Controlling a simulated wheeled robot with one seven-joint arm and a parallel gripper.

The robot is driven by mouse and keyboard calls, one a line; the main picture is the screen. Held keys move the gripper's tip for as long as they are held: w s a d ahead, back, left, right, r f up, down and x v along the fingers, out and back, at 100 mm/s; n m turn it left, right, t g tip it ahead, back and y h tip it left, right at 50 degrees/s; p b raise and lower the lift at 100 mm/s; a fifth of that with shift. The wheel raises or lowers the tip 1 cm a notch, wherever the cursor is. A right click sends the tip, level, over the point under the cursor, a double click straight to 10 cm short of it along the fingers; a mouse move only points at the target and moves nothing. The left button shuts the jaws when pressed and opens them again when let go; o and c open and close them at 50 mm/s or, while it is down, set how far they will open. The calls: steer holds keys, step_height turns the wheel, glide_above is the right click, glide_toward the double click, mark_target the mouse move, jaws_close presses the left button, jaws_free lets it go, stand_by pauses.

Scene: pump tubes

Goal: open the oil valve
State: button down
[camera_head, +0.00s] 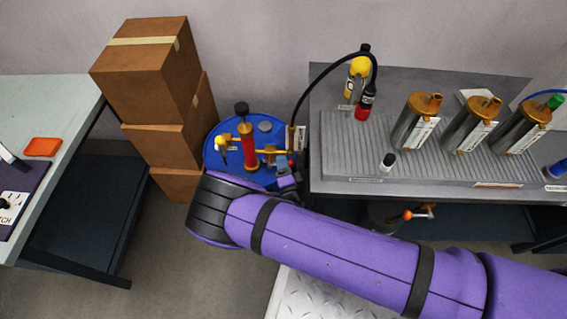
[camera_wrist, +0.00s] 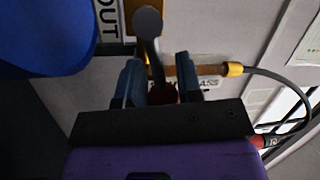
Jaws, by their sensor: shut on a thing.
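A blue drum (camera_head: 213,160) stands on the floor left of the grey bench, with a red pump column (camera_head: 249,145) and brass fittings on its top. My gripper (camera_head: 288,181) is at the drum's right side, largely hidden by my purple arm. In the wrist view, my gripper (camera_wrist: 158,78) has its two blue-grey fingers on either side of a valve lever (camera_wrist: 153,50) with a grey round end, and is shut on it. A red part shows low between the fingers. A brass fitting (camera_wrist: 234,69) with a black hose lies just right of them. The lever's exact angle is unclear.
Stacked cardboard boxes (camera_head: 155,85) stand behind the drum at left. The grey bench (camera_head: 340,195) at right carries several metal cylinders, and a black hose arches from it towards the drum.

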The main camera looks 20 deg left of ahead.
steer(key=shift+d+f+m+t, duration=0.1)
steer(key=shift+f+m+t, duration=0.2)
steer(key=shift+m, duration=0.5)
steer(key=shift+f+m+t, duration=0.2)
steer(key=shift+f+m, duration=0.15)
steer(key=shift+m, duration=0.45)
steer(key=c, duration=0.8)
jaws_free()
